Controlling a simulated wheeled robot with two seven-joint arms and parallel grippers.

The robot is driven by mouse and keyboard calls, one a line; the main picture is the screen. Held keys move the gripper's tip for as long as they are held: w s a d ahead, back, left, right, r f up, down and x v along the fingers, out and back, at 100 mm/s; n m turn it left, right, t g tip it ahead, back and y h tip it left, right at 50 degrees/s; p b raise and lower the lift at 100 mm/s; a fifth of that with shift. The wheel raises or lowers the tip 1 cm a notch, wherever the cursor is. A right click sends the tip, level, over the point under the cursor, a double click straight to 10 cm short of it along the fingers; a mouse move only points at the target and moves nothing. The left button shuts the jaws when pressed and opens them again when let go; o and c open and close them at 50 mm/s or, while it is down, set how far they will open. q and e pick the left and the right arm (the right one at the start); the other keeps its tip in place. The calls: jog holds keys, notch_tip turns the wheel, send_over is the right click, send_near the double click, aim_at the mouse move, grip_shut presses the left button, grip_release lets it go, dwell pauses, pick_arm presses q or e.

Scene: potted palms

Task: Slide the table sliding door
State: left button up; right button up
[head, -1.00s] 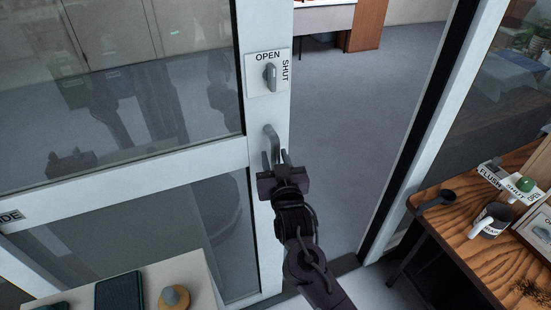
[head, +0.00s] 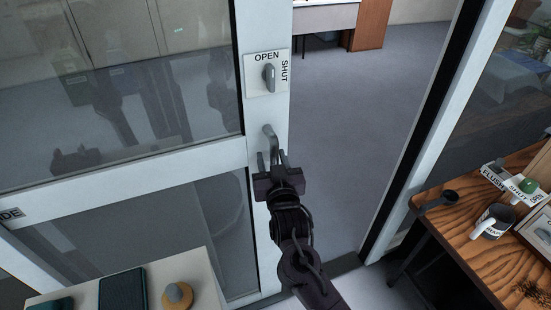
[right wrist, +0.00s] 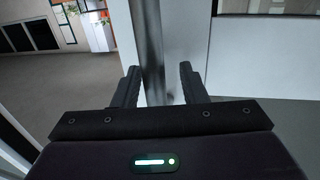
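The sliding door (head: 200,160) has a white frame and glass panes, and stands partly open with a gap on its right. Its grey bar handle (head: 269,138) is on the right stile, below a plate with a knob (head: 267,75) marked OPEN and SHUT. My right gripper (head: 271,160) is at the handle's lower end. In the right wrist view its fingers (right wrist: 158,84) are apart, with the grey handle bar (right wrist: 151,50) between them. A gap shows beside the bar, and I cannot tell whether either finger touches it. My left gripper is not in view.
A pale surface (head: 205,275) at lower left holds a dark book (head: 122,288) and a round wooden-topped object (head: 177,294). The doorway floor (head: 345,130) is clear.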

jog(key=shift+d, duration=0.25)
jog(key=shift+s+f, duration=0.15)
jog(key=b+v, duration=0.2)
jog(key=v, duration=0.5)
jog(key=shift+s, duration=0.2)
